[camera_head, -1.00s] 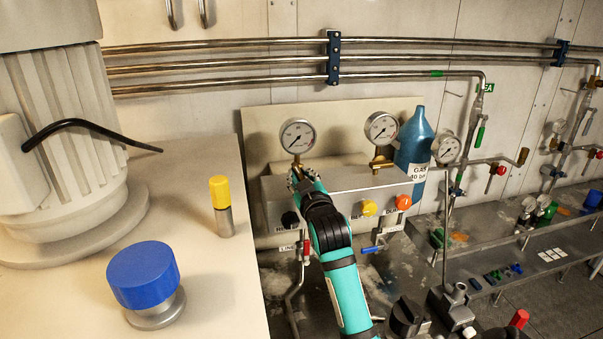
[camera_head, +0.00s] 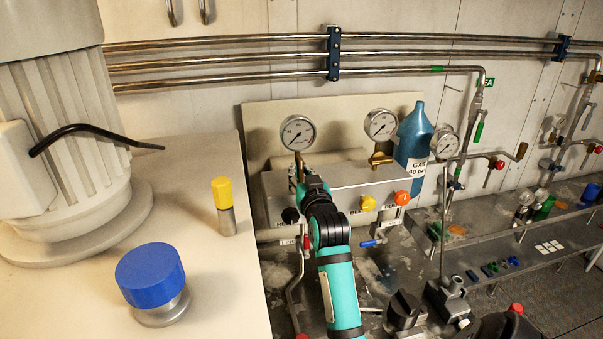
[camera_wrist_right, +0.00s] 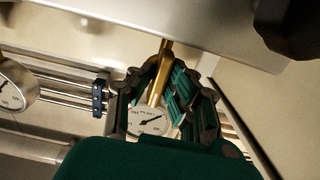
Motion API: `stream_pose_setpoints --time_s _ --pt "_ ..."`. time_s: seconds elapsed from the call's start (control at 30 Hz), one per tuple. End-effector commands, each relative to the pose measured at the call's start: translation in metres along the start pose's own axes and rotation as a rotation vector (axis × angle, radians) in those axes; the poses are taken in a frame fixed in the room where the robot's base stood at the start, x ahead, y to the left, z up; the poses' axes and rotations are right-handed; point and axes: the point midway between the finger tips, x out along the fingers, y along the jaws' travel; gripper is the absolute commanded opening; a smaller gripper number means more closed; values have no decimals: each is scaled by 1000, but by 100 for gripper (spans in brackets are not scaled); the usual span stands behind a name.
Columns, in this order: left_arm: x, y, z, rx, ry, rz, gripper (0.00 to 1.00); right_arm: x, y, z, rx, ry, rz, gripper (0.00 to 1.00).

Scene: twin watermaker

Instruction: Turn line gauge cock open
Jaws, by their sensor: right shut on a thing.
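The line gauge (camera_head: 297,133) is the leftmost round dial above the grey metal box. It also shows in the right wrist view (camera_wrist_right: 150,122), beyond the fingers. Its brass stem (camera_wrist_right: 161,68) runs between the fingers of my right gripper (camera_wrist_right: 163,88). The right gripper (camera_head: 298,178) is at the lower part of this stem, just above the box, and is shut on the gauge cock. The fingers and wrist hide the cock, so its handle angle cannot be told. My left gripper is not in view.
The grey box (camera_head: 345,187) carries a black knob (camera_head: 290,215), a yellow knob (camera_head: 368,203) and an orange knob (camera_head: 402,197). A second gauge (camera_head: 380,125) and a blue bottle (camera_head: 413,145) stand to the right.

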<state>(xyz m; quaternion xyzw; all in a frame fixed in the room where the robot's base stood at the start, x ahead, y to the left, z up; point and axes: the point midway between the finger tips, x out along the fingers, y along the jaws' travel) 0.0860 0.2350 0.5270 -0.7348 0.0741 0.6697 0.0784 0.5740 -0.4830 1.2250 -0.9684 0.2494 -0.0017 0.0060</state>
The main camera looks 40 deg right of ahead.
Motion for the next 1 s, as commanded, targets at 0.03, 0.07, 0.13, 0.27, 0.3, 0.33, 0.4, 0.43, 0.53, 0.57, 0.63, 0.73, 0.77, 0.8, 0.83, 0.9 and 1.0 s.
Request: stream_pose_setpoints --time_s 0.03,0.07,0.13,0.27,0.3,0.33,0.4,0.43,0.53,0.57,0.63,0.73,0.77,0.8,0.83,0.9,1.0 --pt "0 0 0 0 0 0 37 0 0 0 6 0 -1 0" --pt "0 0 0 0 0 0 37 0 0 0 6 0 -1 0" --pt "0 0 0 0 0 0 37 0 0 0 7 0 -1 0" --pt "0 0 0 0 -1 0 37 0 0 0 7 0 -1 0" --pt "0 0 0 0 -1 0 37 0 0 0 7 -1 -1 17" --pt "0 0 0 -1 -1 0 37 0 0 0 7 0 -1 21" --pt "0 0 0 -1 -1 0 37 0 0 0 6 0 -1 23" --pt "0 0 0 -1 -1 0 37 0 0 0 5 0 -1 23" --pt "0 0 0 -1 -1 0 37 0 0 0 4 0 -1 23" --pt "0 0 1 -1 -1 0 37 0 0 0 4 0 -1 23" --pt "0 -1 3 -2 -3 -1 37 -1 0 0 4 0 -1 23" --pt "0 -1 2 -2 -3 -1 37 -8 -1 1 3 -1 -1 23" --pt "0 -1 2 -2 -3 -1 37 -12 -1 1 3 -1 -1 23" --pt "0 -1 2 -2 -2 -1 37 -18 -1 1 4 -2 -1 23" --pt "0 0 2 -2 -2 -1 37 -24 -1 1 4 -2 -1 23" --pt "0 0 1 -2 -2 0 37 -38 0 1 4 -2 -1 23" --pt "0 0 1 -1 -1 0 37 -61 0 1 4 -2 -1 23"
